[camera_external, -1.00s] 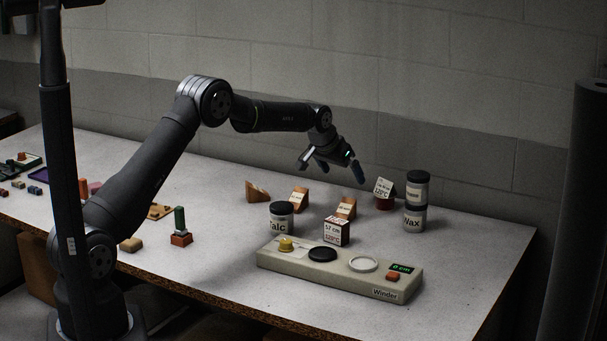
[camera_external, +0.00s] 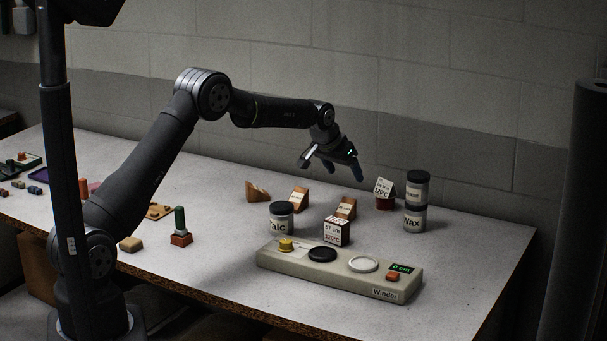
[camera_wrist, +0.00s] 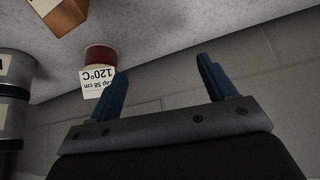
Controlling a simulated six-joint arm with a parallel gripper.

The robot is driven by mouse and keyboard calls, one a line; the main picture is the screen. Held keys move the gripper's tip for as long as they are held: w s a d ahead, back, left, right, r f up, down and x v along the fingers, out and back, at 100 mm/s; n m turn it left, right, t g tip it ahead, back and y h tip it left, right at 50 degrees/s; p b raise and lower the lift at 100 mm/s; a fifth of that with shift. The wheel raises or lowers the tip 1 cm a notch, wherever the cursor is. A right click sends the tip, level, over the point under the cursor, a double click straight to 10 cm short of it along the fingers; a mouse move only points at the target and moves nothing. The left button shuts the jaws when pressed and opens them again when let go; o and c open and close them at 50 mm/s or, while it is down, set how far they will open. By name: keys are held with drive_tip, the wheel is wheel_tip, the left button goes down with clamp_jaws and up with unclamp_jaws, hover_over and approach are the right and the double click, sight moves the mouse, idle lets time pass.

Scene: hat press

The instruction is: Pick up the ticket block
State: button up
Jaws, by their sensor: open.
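A wooden block (camera_external: 336,232) with a white ticket reading "57 cm 120°C" stands behind the winder. A dark red round piece (camera_external: 384,203) at the back carries another ticket (camera_external: 383,187) with "120°C"; in the wrist view this ticket (camera_wrist: 98,84) reads "cap 58 cm 120°C" upside down, beside my left finger. I cannot tell for sure which is the ticket block. My gripper (camera_external: 331,167) is open and empty, in the air above and behind the block and left of the red piece. Its two blue fingers (camera_wrist: 162,72) are apart with nothing between them.
The winder (camera_external: 340,272) lies in front, with a talc jar (camera_external: 281,218) behind its left end. Stacked jars (camera_external: 415,218) stand at right. Wooden wedges (camera_external: 299,201) stand near the back wall. The table's right end is clear.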

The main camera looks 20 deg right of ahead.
drive_tip(key=s+a+r, duration=0.2)
drive_tip(key=s+r, duration=0.1)
drive_tip(key=s, duration=0.4)
drive_tip(key=s+a+r, duration=0.3)
drive_tip(key=s+r, duration=0.1)
drive_tip(key=s, duration=0.3)
drive_tip(key=y, duration=0.2)
approach(336, 221)
drive_tip(key=shift+g, duration=0.3)
drive_tip(key=x, duration=0.7)
drive_tip(key=shift+w+d, duration=0.15)
drive_tip(key=shift+w, duration=0.05)
drive_tip(key=shift+x, duration=2.7)
drive_tip(key=shift+c, duration=0.3)
drive_tip(key=c, duration=1)
